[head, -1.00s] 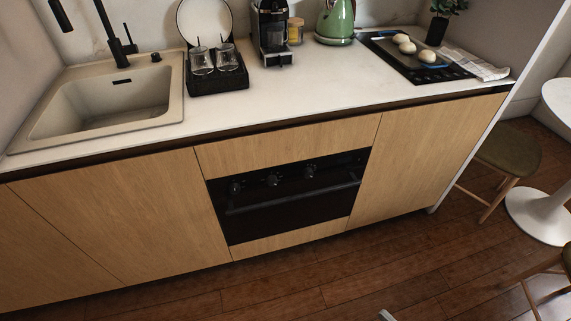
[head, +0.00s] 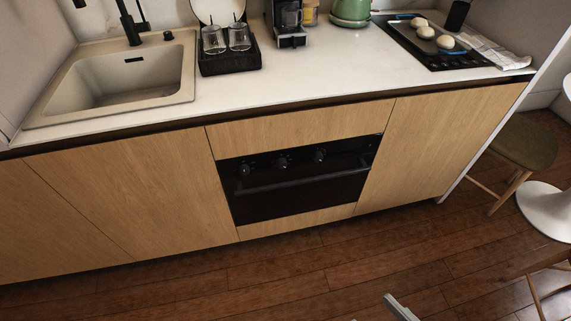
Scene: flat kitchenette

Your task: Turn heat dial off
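The black built-in oven (head: 300,190) sits in the wooden cabinet front below the counter. Three dark round dials are on its upper panel: a left dial (head: 244,169), a middle dial (head: 281,162) and a right dial (head: 320,155). Their markings are too small to read, so I cannot tell which is the heat dial or how each is turned. A pale grey piece (head: 401,308), seemingly the tip of my gripper, shows at the bottom edge. It is well apart from the oven, over the floor. The rest of my gripper is out of frame.
A long handle bar (head: 300,180) crosses the oven door just below the dials. The wooden floor (head: 300,270) before the oven is clear. A stool (head: 525,143) and white table base (head: 546,210) stand at the right. A hob with buns (head: 446,41) is on the counter.

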